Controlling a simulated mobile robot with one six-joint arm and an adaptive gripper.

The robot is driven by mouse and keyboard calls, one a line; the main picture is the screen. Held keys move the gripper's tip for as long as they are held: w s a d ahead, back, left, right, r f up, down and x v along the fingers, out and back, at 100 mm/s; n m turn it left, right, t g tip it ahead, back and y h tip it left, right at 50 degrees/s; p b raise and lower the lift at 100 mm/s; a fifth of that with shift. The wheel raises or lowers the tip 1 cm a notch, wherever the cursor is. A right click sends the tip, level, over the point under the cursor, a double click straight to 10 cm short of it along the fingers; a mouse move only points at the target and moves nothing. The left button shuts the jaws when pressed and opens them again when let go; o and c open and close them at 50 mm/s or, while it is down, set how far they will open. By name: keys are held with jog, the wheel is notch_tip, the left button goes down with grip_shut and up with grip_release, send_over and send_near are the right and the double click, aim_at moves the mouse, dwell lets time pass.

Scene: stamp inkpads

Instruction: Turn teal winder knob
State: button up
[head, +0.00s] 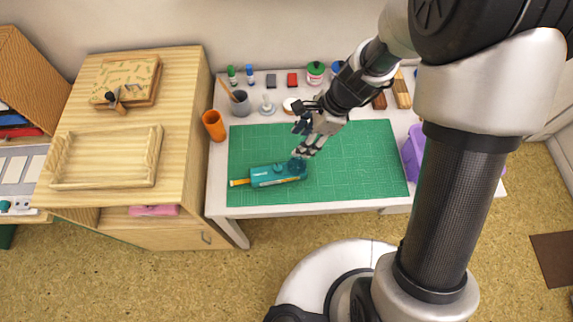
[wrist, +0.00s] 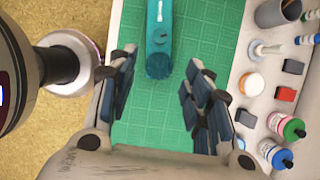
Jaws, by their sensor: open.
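A teal winder (head: 268,176) lies on the green cutting mat (head: 350,165), left of the mat's middle. It has a yellow piece at its left end and a rounded teal knob (head: 298,166) at its right end. My gripper (head: 304,153) is above the mat, close to the knob end; I cannot tell whether it touches.
Along the back of the table stand a grey cup (head: 240,104), ink pads (head: 292,79) and several bottles. An orange cup (head: 214,125) is at the left edge and a purple bin (head: 413,150) at the right. A wooden cabinet (head: 185,130) adjoins on the left. The mat's right half is clear.

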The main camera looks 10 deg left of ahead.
aim_at(278, 167)
jog(key=b+x, duration=0.6)
jog(key=x, duration=1)
jog(key=shift+f+b, duration=0.25)
jog(key=shift+b, duration=0.1)
jog(key=shift+c, duration=0.2)
jog(key=c, duration=1)
jog(key=shift+c, duration=0.2)
jog(key=shift+r+p, duration=0.1)
jog(key=shift+p, duration=0.2)
jog(key=n+g+p, duration=0.1)
jog(key=n+p, duration=0.1)
jog(key=shift+w+a+n, duration=0.1)
jog(key=shift+n, duration=0.3)
jog(key=shift+n+g+h+p, duration=0.55)
jog(key=shift+n+p, duration=0.25)
jog(key=shift+n, duration=0.7)
